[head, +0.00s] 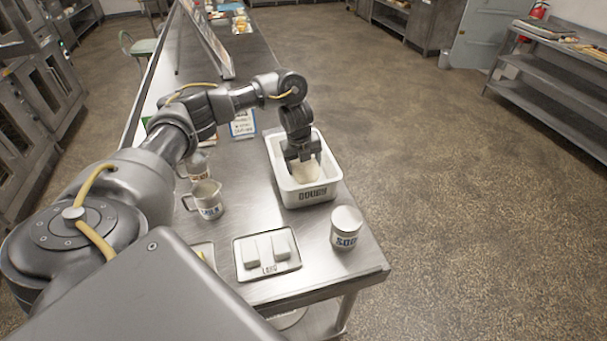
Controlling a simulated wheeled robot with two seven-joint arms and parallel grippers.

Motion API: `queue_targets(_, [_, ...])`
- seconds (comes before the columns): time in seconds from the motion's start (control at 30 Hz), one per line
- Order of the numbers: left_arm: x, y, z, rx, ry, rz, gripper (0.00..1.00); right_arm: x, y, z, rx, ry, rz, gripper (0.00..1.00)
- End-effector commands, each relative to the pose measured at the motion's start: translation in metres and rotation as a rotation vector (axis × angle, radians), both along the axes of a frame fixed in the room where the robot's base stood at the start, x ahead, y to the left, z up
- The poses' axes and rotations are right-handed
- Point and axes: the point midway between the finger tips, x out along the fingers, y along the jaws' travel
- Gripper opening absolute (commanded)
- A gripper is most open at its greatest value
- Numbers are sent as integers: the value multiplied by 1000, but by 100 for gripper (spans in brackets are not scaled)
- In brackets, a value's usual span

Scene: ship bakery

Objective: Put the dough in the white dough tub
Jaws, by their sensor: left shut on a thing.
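The white dough tub (309,194), lettered DOUGH on its near side, stands on the steel table close to its right edge. My left gripper (303,160) points down into the tub's opening and is shut on the pale dough (306,172). The dough is within the tub's walls as seen from above; I cannot tell whether it touches the tub's floor. The gripper hides part of the dough. My right gripper is not in view.
Left of the tub on the steel table (318,241) stand a white lettered jug (207,200) and another container behind it. In front are a tray of lard (268,268) with two white blocks and a lidded soda tin (346,228). Floor right of the table is clear.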

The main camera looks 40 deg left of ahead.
Motion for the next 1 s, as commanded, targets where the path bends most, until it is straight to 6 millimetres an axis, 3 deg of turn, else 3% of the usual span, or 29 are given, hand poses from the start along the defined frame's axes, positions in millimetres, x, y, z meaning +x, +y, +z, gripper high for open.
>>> queue_targets(0.3, [0, -1, -37, -3, -1, 1, 21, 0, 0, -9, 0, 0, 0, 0])
queue_targets(0.77, [0, 0, -43, -1, -2, 1, 21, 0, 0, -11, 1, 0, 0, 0])
queue_targets(0.8, [0, 0, -45, 0, 1, 1, 73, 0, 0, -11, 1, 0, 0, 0])
queue_targets(0.97, [0, 0, -44, 0, 1, 1, 94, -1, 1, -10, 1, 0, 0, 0])
queue_targets(1.0, [0, 0, -44, 0, 1, 1, 94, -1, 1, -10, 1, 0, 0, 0])
